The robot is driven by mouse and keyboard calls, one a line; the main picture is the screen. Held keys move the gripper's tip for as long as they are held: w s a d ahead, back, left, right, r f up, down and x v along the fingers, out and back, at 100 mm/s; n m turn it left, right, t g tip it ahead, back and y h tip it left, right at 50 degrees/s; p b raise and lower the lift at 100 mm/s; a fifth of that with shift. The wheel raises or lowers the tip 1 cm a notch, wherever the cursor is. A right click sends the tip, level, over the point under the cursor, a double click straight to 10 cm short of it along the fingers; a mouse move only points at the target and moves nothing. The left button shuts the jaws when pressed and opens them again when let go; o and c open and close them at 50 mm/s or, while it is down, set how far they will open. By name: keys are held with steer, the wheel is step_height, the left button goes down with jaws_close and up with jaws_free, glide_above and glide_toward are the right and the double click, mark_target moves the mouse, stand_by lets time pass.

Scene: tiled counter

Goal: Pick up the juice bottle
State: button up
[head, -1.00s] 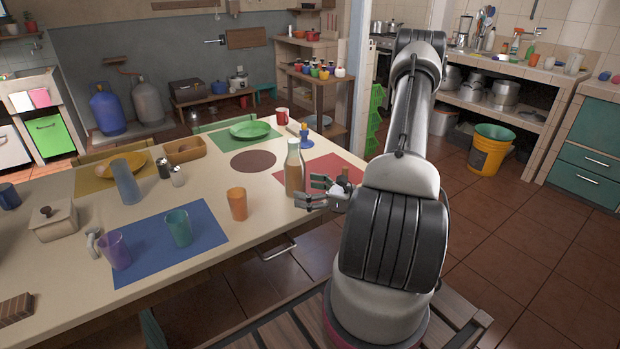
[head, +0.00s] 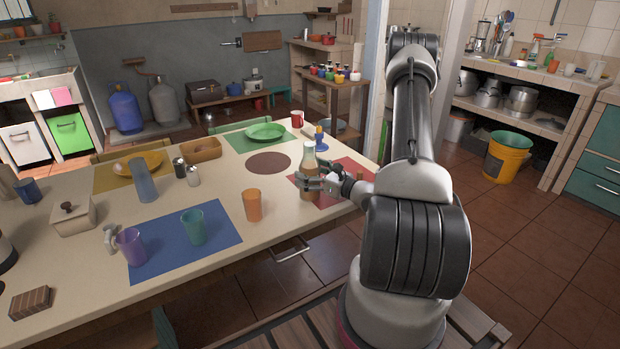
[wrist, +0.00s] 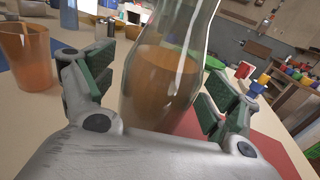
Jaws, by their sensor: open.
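The juice bottle (head: 308,165) is clear glass with orange-brown juice in it. It stands upright on the table near the right end, by the red placemat. In the wrist view the bottle (wrist: 165,75) fills the middle, between the two fingers of my gripper (wrist: 152,100). The fingers are open, one on each side, with green inner pads. A gap shows on the left side; whether the right pad touches the glass I cannot tell. In the head view my gripper (head: 318,183) is at the bottle's lower half and partly hides it.
An orange cup (head: 252,205) stands just left of the bottle. A blue and yellow object (head: 319,139) and a red mug (head: 297,118) stand behind it. A red placemat (head: 345,172) lies at the right. Teal (head: 194,227) and purple cups (head: 131,246) stand farther left.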

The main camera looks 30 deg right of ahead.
mark_target(310, 144)
steer(key=c, duration=1.7)
steer(key=shift+r, duration=5.05)
